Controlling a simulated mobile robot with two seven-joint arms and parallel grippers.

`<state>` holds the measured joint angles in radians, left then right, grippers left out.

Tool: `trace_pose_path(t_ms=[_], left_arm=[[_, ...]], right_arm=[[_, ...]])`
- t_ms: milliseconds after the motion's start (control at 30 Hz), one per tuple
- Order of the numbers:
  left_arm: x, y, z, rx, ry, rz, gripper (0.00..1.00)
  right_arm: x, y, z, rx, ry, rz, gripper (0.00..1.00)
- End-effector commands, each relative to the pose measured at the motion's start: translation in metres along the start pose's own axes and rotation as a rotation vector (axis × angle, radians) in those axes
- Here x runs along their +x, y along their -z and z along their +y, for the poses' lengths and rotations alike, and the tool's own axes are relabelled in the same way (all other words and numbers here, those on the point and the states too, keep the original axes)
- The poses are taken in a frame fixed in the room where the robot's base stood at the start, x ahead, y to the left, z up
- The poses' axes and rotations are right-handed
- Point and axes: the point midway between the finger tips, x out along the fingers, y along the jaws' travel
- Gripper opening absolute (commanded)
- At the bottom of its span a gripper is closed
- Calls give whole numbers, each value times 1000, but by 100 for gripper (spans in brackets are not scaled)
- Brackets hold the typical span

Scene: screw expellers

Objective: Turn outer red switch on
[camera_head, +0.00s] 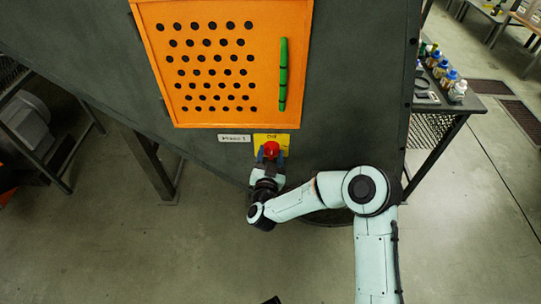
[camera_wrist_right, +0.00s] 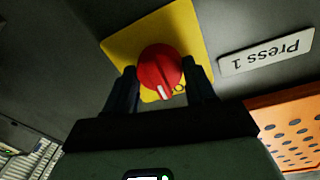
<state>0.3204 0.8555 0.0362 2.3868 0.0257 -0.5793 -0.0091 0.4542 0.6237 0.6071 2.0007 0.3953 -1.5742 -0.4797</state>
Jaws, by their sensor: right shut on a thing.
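The red switch (camera_head: 271,149) is a round knob on a yellow plate (camera_head: 284,139) on the dark machine panel, below the orange door. It also shows in the right wrist view as a red knob (camera_wrist_right: 160,68) on its yellow plate (camera_wrist_right: 190,25). My right gripper (camera_head: 268,159) is at the knob, with one dark finger on each side of it. In the right wrist view the right gripper (camera_wrist_right: 160,85) is shut on the knob, which looks turned at a slant to the plate. My left gripper is not clearly in view.
An orange perforated door (camera_head: 265,20) with a green handle (camera_head: 283,75) is above the switch. A label reading "Press 1" (camera_head: 234,138) is left of the plate. A side table (camera_head: 455,105) with several bottles stands at the right. Open floor lies below.

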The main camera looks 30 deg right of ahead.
Motion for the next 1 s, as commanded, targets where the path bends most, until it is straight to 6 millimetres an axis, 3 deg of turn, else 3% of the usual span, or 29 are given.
trace_pose_path(t_ms=[433, 833, 1000], left_arm=[[3, 3, -1, -1, 1, 9, 0], [16, 20, -6, -5, 5, 57, 0], [25, 4, -16, -15, 23, 10, 0]], right_arm=[[0, 1, 0, 365, -6, -30, 25], [0, 1, 0, 744, -13, -62, 25], [0, 1, 0, 905, -15, -74, 25]])
